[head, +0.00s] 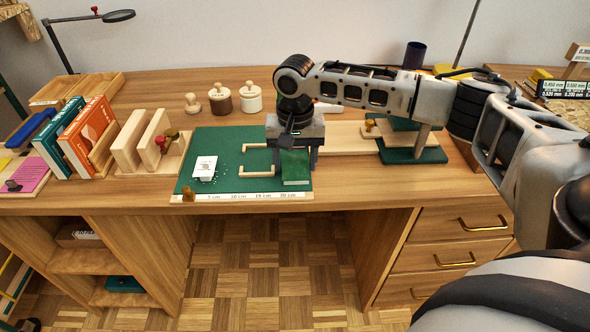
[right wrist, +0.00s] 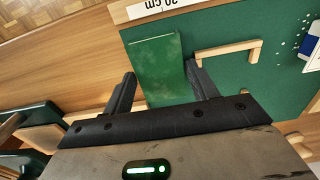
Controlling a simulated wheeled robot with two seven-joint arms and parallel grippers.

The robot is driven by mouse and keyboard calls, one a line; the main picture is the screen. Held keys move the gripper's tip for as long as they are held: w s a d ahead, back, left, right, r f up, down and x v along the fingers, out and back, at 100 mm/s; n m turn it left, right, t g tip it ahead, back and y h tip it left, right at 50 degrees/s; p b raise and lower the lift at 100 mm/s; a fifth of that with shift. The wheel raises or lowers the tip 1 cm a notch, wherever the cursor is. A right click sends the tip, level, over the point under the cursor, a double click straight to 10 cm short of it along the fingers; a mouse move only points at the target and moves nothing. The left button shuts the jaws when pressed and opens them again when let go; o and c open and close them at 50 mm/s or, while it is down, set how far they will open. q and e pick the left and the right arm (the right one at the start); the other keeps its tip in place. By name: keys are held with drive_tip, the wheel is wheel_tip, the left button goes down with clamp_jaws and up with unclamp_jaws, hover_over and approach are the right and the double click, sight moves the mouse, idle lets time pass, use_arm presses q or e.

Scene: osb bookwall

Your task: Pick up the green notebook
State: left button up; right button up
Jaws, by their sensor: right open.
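The green notebook (head: 296,168) lies flat on the right part of the green cutting mat (head: 222,146), near the ruler edge. It also shows in the right wrist view (right wrist: 156,62), just beyond the fingers. My right gripper (head: 297,160) is over the notebook's far end, fingers pointing down. In the right wrist view its two fingers (right wrist: 160,82) are spread apart with the notebook between and ahead of them, and nothing is gripped. The gripper hides the far end of the notebook in the head view. My left gripper is not in view.
A wooden bracket (head: 254,160) and a white block (head: 205,168) lie on the mat left of the notebook. Upright books (head: 88,135) stand at the left. A green-based press (head: 412,150) stands at the right.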

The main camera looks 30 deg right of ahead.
drive_tip(key=shift+f, duration=0.2)
drive_tip(key=c, duration=0.6)
drive_tip(key=shift+c, duration=0.2)
